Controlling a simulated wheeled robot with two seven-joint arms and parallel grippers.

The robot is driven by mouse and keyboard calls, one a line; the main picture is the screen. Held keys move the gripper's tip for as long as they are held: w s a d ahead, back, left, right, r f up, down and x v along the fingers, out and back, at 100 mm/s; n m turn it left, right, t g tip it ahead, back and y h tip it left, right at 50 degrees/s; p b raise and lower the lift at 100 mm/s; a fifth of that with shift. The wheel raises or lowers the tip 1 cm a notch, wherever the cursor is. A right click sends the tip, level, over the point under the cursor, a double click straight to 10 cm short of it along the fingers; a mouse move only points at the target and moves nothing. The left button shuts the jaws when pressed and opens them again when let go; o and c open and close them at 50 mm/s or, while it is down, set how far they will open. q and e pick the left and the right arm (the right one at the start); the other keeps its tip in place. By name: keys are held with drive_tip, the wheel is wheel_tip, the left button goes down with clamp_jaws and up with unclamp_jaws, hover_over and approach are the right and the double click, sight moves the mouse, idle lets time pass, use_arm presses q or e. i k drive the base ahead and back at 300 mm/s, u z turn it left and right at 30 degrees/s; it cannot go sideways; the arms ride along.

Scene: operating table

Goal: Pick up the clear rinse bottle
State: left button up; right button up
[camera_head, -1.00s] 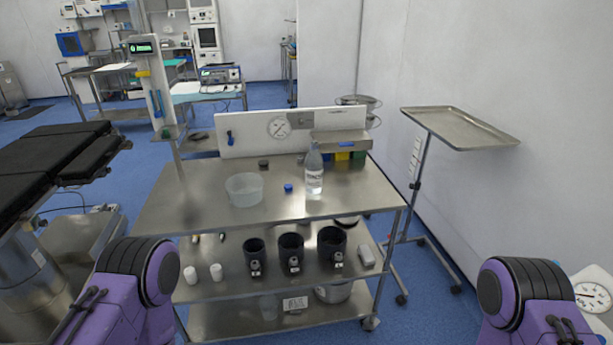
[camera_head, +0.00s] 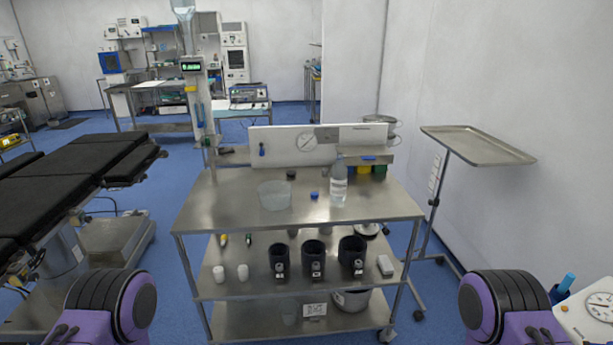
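The clear rinse bottle (camera_head: 339,186) stands upright on the top shelf of the steel cart (camera_head: 235,212), right of its middle. It has a pale label. A small blue cap (camera_head: 314,196) lies on the shelf just left of the bottle. A clear plastic tub (camera_head: 273,196) stands further left. Only purple and black upper parts of my two arms show at the lower left and lower right corners. Neither gripper is in view.
A white back panel with a gauge (camera_head: 306,142) rises behind the cart top. Black cups (camera_head: 314,260) stand on the middle shelf. A steel tray stand (camera_head: 478,146) is at right, and a black operating table (camera_head: 70,185) at left. The cart top's front is clear.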

sight(339, 171)
drive_tip(key=u, duration=0.2)
drive_tip(key=i, duration=0.9)
drive_tip(key=z, duration=0.2)
